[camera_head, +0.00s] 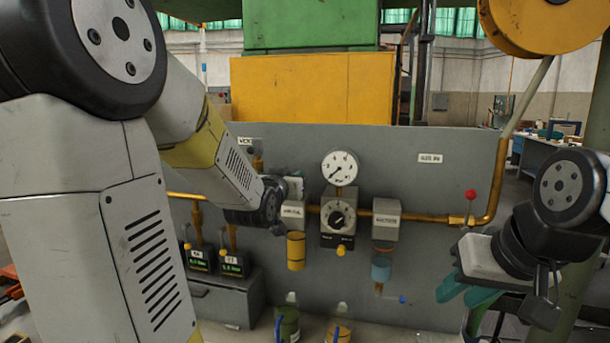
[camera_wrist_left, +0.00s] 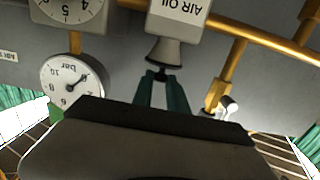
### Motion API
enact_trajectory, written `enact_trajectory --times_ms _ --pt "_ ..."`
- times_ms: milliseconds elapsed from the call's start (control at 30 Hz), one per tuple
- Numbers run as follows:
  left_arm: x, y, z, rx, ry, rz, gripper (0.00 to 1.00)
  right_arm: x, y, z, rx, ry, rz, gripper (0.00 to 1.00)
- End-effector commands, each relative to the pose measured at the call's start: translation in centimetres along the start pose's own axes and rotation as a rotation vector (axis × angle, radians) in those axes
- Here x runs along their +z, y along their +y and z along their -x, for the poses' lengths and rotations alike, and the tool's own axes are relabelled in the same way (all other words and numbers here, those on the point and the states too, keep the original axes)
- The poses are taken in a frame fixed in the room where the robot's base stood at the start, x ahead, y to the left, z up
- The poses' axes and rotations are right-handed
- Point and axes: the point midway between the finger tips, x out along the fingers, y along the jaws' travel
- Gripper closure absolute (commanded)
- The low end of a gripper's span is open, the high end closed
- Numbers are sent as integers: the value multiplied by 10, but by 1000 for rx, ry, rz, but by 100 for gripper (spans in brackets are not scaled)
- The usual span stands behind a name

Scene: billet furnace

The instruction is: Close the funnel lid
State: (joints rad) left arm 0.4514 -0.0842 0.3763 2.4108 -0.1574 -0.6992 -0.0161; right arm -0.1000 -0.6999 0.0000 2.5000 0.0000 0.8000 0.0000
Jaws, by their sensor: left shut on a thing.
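In the left wrist view, which looks upside down, a grey box labelled AIR OIL (camera_wrist_left: 180,12) carries a dark, flaring funnel (camera_wrist_left: 165,53). My left gripper (camera_wrist_left: 162,76) has its green fingertips at the funnel's wide rim. It is shut on a small dark part there, which looks like the funnel lid. The lid's angle is hidden.
The grey panel (camera_head: 450,260) carries a pressure gauge (camera_head: 340,168), a dial box (camera_head: 341,219), another labelled box (camera_head: 386,219) and a brass pipe (camera_head: 425,217). A red-knobbed lever (camera_head: 470,199) stands at the right. A yellow cup (camera_head: 296,251) hangs below the left box.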

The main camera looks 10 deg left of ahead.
Motion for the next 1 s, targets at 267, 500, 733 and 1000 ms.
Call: enact_trajectory --times_ms 267,500,733,1000 --pt "2 0 0 0 27 1 100 0 0 0 0 0 0 68" --pt "2 0 0 0 27 0 100 0 0 0 0 0 0 68" --pt "2 0 0 0 26 1 60 0 0 0 0 0 0 68" --pt "1 0 0 0 27 0 60 0 0 0 0 0 0 68"
